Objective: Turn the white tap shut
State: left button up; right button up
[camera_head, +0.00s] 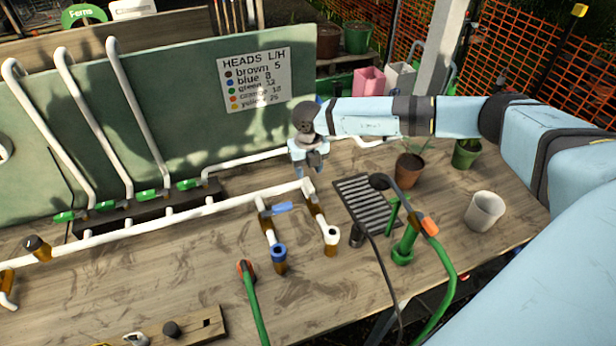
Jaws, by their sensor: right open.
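My right gripper (309,171) hangs open, fingers pointing down, just above the far end of the right pipe branch. A long white pipe (190,214) feeds both branches. My left gripper is not in view.
Several green taps (146,195) sit on a manifold at the left. A dark slatted grate (367,205), a green hose fitting (405,247), pots (409,170) and a white cup (485,211) stand to the right. A green board (160,110) with a sign (254,80) stands behind.

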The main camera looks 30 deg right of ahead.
aim_at(308, 182)
notch_tip(308, 182, down, 5)
jog(key=shift+r+p, duration=0.1)
jog(key=shift+p, duration=0.25)
grip_shut()
